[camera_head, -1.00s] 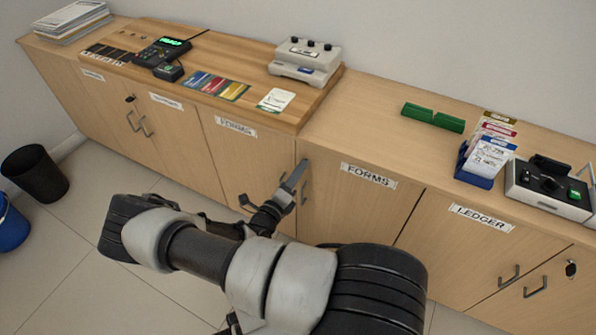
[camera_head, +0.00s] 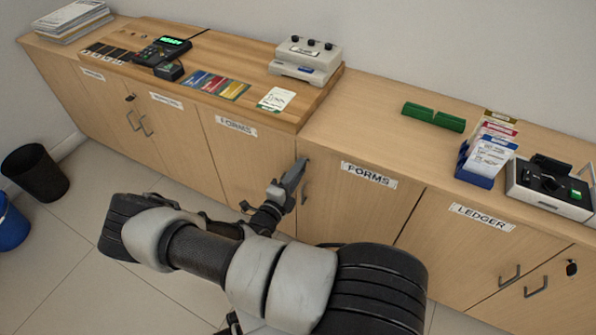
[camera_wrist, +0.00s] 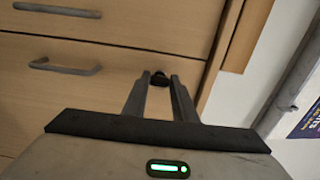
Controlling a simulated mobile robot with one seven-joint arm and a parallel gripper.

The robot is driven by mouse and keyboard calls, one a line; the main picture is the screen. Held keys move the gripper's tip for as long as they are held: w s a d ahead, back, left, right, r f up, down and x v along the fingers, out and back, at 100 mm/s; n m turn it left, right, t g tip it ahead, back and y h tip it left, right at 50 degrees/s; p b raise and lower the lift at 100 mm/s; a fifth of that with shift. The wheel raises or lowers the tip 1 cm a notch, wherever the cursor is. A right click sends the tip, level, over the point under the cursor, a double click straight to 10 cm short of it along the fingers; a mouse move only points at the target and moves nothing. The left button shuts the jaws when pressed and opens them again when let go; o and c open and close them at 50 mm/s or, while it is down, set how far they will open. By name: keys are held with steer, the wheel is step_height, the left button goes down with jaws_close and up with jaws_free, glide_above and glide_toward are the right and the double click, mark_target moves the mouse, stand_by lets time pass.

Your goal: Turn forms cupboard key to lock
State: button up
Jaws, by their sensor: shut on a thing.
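The forms cupboard has two wooden doors, the left one with a "FORMS" label (camera_head: 236,126) and the right one with another "FORMS" label (camera_head: 368,174). My gripper (camera_head: 303,162) reaches up to the cupboard front by the seam between these doors, near the upper edge. In the wrist view, my gripper (camera_wrist: 163,77) has its two fingers around a small dark key (camera_wrist: 158,79) at the door face and is shut on it. Most of the key is hidden between the fingertips, so its exact angle cannot be told. In the head view the gripper hides the key.
Bar handles (camera_wrist: 65,67) stand out beside my gripper, and one shows in the head view (camera_head: 305,192). The ledger cupboard (camera_head: 482,216) is to the right. A black bin (camera_head: 35,173) stands on the floor at the left. The floor before the cupboards is clear.

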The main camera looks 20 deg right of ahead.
steer(key=o, duration=1)
steer(key=shift+o, duration=0.2)
steer(key=p+v, duration=0.1)
steer(key=v, duration=1.6)
steer(key=shift+a, duration=0.2)
steer(key=shift+s, duration=0.15)
